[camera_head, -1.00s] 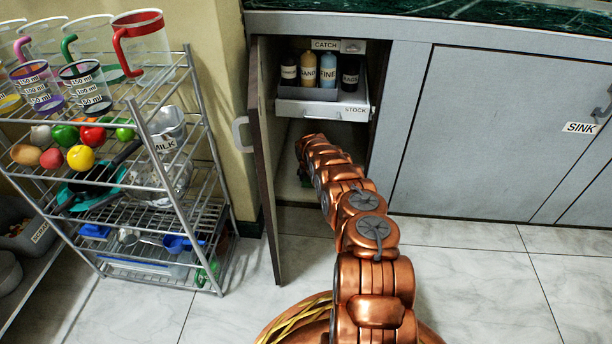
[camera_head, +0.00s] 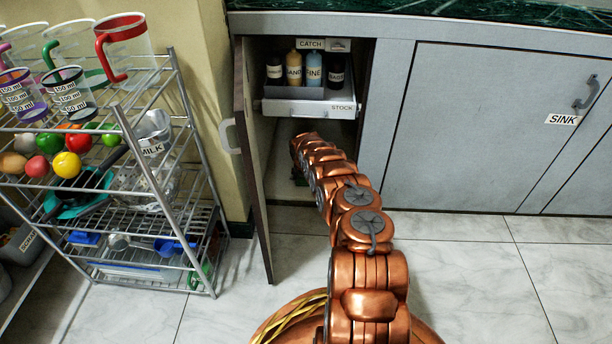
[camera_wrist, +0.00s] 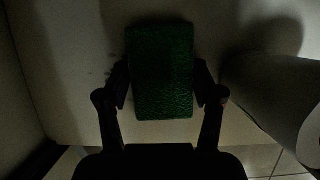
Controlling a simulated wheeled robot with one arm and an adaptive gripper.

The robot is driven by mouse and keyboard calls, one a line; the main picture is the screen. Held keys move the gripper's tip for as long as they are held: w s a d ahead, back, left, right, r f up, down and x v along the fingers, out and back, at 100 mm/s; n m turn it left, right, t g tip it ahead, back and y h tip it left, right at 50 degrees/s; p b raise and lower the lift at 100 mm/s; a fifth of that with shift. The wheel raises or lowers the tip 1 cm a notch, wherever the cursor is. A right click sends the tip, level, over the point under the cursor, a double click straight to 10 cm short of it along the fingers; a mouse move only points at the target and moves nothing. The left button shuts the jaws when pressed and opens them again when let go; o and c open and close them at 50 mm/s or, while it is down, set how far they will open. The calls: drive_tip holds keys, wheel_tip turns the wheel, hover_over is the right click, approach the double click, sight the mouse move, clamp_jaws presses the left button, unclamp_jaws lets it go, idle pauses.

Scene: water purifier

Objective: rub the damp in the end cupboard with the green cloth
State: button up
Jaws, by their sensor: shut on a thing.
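The green cloth (camera_wrist: 161,72) is a textured rectangular pad between the two dark fingers of my gripper (camera_wrist: 160,88) in the wrist view. The fingers are shut on its sides. Small dark specks of damp (camera_wrist: 109,70) show on the pale cupboard surface just left of the cloth. Whether the cloth touches that surface is hard to tell in the dim light. In the head view the end cupboard (camera_head: 285,150) stands open, and my copper arm reaches into its lower space. My gripper is mostly hidden there behind the arm.
The open door (camera_head: 254,190) stands left of my arm. A drawer marked STOCK (camera_head: 308,107) with several bottles sits above it. A pale cylinder (camera_wrist: 285,100) lies close on the right in the wrist view. A wire rack (camera_head: 150,190) stands left.

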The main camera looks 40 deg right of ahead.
sight(284, 176)
drive_tip(key=shift+w+a+b, duration=1.05)
drive_tip(key=shift+w+a, duration=0.75)
drive_tip(key=shift+a, duration=0.3)
drive_tip(key=shift+w+a+f, duration=0.1)
drive_tip(key=shift+w+a, duration=0.45)
drive_tip(key=shift+a, duration=0.1)
drive_tip(key=shift+w+a, duration=0.2)
drive_tip(key=shift+w, duration=0.05)
drive_tip(key=shift+w+a, duration=0.25)
drive_tip(key=shift+a, duration=0.2)
drive_tip(key=shift+f, duration=0.1)
drive_tip(key=shift+r+p, duration=1)
drive_tip(key=shift+r, duration=2.1)
drive_tip(key=shift+r+p, duration=0.75)
drive_tip(key=shift+r, duration=0.75)
